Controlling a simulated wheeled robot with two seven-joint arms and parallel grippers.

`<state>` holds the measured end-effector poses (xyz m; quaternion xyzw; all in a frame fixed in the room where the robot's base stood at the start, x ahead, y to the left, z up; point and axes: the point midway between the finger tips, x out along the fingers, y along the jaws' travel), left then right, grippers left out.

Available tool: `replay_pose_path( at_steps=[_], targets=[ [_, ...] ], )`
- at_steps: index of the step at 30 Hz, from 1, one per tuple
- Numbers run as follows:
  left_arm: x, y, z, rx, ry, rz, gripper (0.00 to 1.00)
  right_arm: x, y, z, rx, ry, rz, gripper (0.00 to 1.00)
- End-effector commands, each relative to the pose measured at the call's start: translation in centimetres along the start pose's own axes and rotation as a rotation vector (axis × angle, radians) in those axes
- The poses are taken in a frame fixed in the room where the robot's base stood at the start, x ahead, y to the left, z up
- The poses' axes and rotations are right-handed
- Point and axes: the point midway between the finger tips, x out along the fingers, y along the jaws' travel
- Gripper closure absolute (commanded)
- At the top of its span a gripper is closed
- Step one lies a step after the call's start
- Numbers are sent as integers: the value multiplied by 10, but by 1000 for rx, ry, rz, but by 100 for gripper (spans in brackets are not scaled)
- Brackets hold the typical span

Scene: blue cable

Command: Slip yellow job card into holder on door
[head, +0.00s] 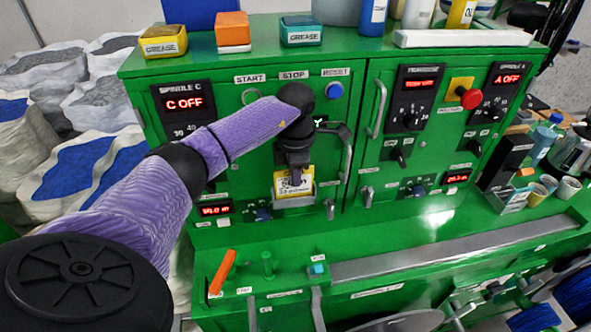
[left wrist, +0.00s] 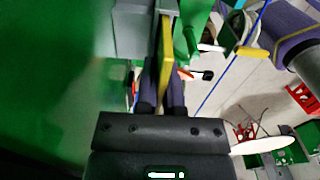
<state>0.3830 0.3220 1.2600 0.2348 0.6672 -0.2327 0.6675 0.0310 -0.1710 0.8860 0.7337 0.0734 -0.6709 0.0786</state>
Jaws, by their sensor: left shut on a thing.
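The yellow job card (head: 306,181), with a white printed face, stands upright at the left green cabinet door. My left gripper (head: 295,172) is shut on it from above and in front, covering part of it. In the left wrist view the card (left wrist: 166,58) shows edge-on as a yellow strip between the two fingers (left wrist: 162,98). The grey holder (head: 294,203) on the door is right below the card in the head view. The card's lower edge meets the holder there; I cannot tell whether it is inside or in front. My right gripper is not in view.
A door handle (head: 347,160) and a small lever (head: 329,209) are close right of the holder. A red display (head: 215,209) and knob (head: 263,214) are to its left. An orange lever (head: 222,272) stands on the ledge below.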

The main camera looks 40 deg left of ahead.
Motion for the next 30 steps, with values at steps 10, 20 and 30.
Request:
replay_pose_path(
  at_steps=[10, 20, 30],
  targets=[
    [1, 0, 0, -1, 0, 0, 86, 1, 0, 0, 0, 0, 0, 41],
    [2, 0, 0, -1, 0, 0, 49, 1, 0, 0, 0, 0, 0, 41],
    [-52, 1, 0, 0, -4, 5, 49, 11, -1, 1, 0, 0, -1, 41]
  ],
)
